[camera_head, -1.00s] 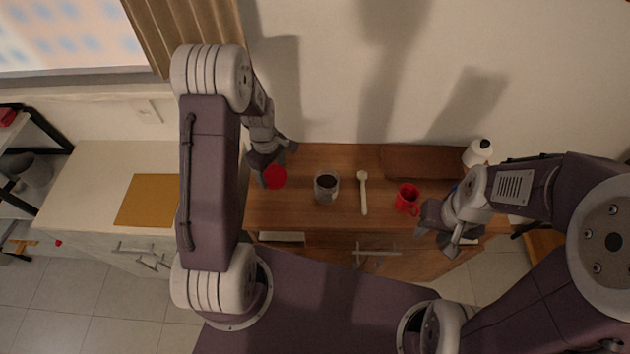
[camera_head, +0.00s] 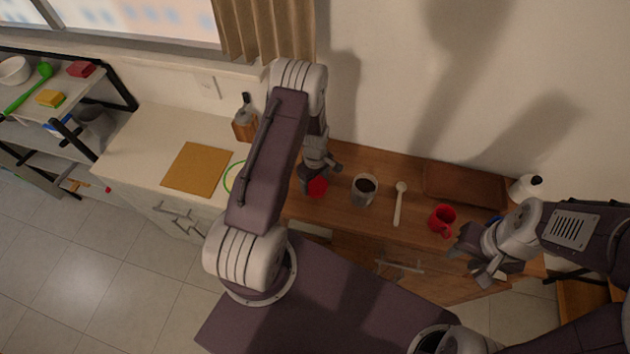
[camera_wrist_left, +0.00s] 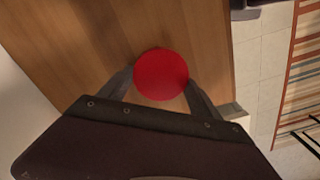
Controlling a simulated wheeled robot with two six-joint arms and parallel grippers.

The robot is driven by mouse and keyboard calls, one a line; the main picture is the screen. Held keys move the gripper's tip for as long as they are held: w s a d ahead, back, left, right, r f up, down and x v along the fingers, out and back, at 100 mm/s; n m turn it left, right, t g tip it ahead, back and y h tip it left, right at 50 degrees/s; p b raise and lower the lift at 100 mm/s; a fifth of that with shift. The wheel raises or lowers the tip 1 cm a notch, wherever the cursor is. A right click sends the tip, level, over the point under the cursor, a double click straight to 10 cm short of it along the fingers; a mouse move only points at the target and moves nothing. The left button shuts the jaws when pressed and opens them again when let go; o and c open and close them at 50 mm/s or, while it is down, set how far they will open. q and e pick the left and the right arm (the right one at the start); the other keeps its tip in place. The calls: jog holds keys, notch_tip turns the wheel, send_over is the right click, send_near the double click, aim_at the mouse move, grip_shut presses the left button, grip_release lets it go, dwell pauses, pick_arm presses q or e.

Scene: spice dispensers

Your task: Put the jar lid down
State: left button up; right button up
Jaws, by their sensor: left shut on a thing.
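The jar lid is a flat red disc (camera_head: 317,187) at the left end of the wooden counter. It also shows in the left wrist view (camera_wrist_left: 161,74), between the fingertips. My left gripper (camera_head: 310,180) is shut on the lid, over or on the wood; I cannot tell whether the lid touches the surface. An open glass jar with dark contents (camera_head: 364,190) stands just right of the lid. My right gripper (camera_head: 480,262) hangs near the front right of the counter, with its fingers apart and nothing between them.
A white counter with a yellow mat (camera_head: 197,169) is at left.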

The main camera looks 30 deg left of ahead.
pick_arm(q)
jog(key=o, duration=0.9)
jog(key=shift+f, duration=0.15)
jog(key=shift+c, duration=0.2)
jog(key=o, duration=0.4)
jog(key=shift+s, duration=0.1)
